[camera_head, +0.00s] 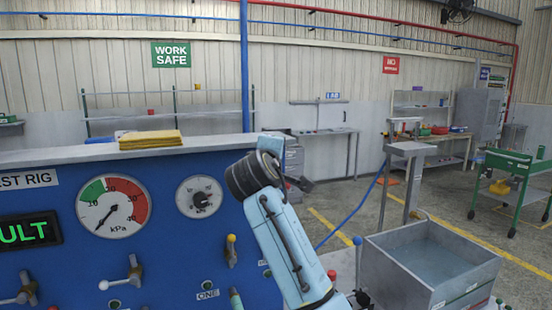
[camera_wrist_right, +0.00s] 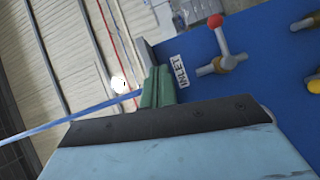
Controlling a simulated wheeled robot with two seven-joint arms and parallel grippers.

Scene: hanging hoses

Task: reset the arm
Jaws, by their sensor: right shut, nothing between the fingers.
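My right arm (camera_head: 285,240) rises from the bottom centre in the head view, in front of the right end of the blue test rig (camera_head: 160,235). Its dark wrist joint (camera_head: 252,175) is level with the small dial. In the right wrist view my right gripper (camera_wrist_right: 157,88) shows as two green fingers pressed together, with nothing between them. Beyond it stands the blue panel with an "INLET" label (camera_wrist_right: 179,71) and a red-knobbed valve (camera_wrist_right: 228,60). The fingers look apart from that valve. My left gripper is not in view.
The rig carries a kPa gauge (camera_head: 113,207), a small dial (camera_head: 199,197) and valve handles (camera_head: 122,276). Yellow cloths (camera_head: 150,139) lie on its top ledge. A grey metal tank (camera_head: 430,265) stands right of my arm. Open floor lies beyond, with a green cart (camera_head: 515,172).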

